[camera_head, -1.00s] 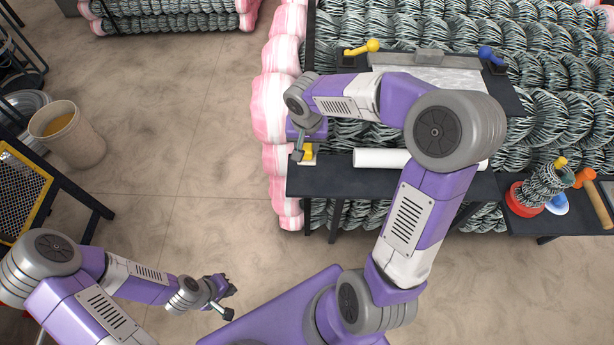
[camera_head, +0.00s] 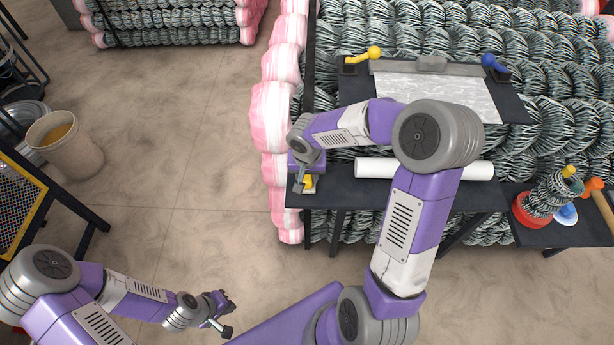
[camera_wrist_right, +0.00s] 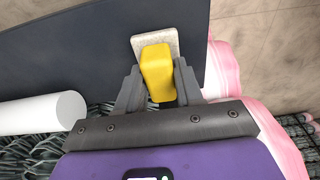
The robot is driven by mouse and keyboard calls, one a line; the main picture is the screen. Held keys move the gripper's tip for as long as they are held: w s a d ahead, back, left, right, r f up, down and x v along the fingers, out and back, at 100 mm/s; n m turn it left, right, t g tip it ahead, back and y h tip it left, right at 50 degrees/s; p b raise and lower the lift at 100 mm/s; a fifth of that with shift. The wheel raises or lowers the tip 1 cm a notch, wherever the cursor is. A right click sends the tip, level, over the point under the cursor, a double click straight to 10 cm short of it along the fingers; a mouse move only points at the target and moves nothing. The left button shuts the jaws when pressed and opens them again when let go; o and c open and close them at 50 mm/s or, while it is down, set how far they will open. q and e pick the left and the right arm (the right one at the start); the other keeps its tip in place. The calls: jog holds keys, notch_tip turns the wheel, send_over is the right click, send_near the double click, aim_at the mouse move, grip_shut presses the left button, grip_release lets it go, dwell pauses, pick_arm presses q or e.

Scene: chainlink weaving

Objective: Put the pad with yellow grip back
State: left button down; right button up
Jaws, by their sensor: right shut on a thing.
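The pad with yellow grip is a pale, flat pad with a yellow block handle. In the head view the yellow grip (camera_head: 309,182) shows at the left end of a dark shelf (camera_head: 340,195). In the right wrist view the yellow grip (camera_wrist_right: 157,72) sits between my right gripper's fingers (camera_wrist_right: 157,90), which are shut on it. The pale pad (camera_wrist_right: 155,42) shows beyond it, over the dark shelf; whether it touches the shelf is unclear. My right gripper (camera_head: 302,183) points down there. My left gripper (camera_head: 226,308) is away from the shelf, over the floor; its finger opening is unclear.
A white roll (camera_head: 425,169) lies on the shelf right of the pad. Behind it is a grey plate (camera_head: 440,92) with a yellow lever (camera_head: 374,52) and a blue lever (camera_head: 488,61). Wire coils (camera_head: 560,110) surround these. A spool in a red holder (camera_head: 528,212) stands right.

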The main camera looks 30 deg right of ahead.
aim_at(307, 177)
jog(key=shift+r, duration=0.15)
jog(key=shift+f, duration=0.25)
jog(key=o, duration=1)
jog(key=shift+o, duration=0.2)
jog(key=shift+r, duration=0.1)
notch_tip(307, 177, up, 6)
jog(key=p, duration=0.2)
jog(key=shift+s+a+r+p, duration=0.1)
jog(key=shift+s+r+p, duration=0.05)
jog(key=shift+r+p, duration=0.15)
jog(key=shift+s+r, duration=0.1)
jog(key=shift+r, duration=0.35)
